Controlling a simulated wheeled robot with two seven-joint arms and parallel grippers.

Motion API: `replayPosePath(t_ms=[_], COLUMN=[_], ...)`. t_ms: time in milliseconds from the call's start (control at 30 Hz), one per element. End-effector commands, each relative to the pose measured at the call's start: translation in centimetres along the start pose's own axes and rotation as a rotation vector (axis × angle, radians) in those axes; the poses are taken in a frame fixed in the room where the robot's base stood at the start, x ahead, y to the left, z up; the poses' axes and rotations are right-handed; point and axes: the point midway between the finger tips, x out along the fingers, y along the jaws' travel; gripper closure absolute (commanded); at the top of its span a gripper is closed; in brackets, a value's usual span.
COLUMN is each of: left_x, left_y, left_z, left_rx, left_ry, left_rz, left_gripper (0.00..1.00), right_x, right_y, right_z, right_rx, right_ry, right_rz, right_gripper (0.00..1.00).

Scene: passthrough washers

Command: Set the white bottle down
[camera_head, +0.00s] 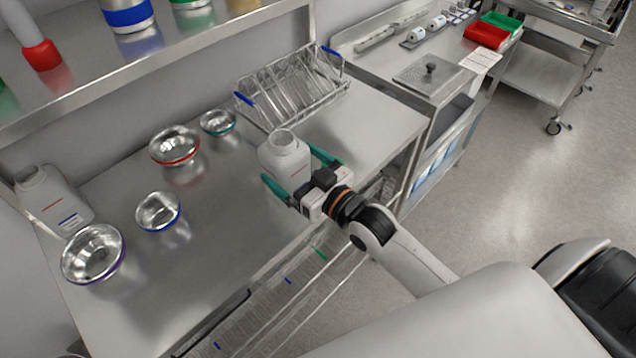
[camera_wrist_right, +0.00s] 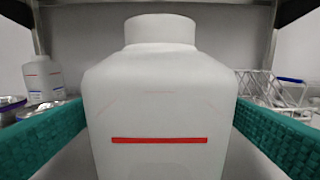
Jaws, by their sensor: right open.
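The white bottle (camera_head: 285,158) stands upright on the steel table (camera_head: 225,235), near its front right part. In the right wrist view the bottle (camera_wrist_right: 160,100) fills the middle, with a red line across its front. My right gripper (camera_head: 301,174) is open, with one teal finger on each side of the bottle. In the wrist view, the bottle's lower end is out of frame and a gap shows beside each finger. My left gripper is not in view.
A second white bottle (camera_head: 52,197) stands at the far left. Several metal bowls (camera_head: 174,145) with coloured rims are on the table's left half. A wire rack (camera_head: 292,90) is behind the bottle. A shelf (camera_head: 150,62) overhangs the back. Bare table lies right of the bottle.

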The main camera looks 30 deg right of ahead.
Motion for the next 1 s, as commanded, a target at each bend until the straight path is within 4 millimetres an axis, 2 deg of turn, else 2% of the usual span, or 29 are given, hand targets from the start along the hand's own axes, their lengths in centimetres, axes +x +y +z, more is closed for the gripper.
replayPosePath(t_ms=[33, 200, 400, 600, 1000], left_x=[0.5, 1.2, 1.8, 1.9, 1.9], left_y=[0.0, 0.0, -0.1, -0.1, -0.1], left_z=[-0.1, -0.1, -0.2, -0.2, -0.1], left_rx=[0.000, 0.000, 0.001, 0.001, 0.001], left_ry=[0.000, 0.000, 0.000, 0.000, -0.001], left_rz=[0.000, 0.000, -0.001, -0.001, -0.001], left_gripper=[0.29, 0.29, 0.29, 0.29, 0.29], right_x=[-1.3, -5.0, -8.0, -9.2, -9.3], right_y=[0.1, 0.0, 0.0, 0.0, 0.0], right_z=[-0.4, -0.4, -0.2, -0.1, 0.0], right_rx=[0.000, -0.001, 0.000, 0.000, 0.000], right_ry=[0.004, 0.003, 0.002, 0.001, 0.000], right_rz=[0.001, 0.000, 0.000, 0.001, 0.000], right_gripper=[0.02, 0.02, 0.02, 0.02, 0.02])
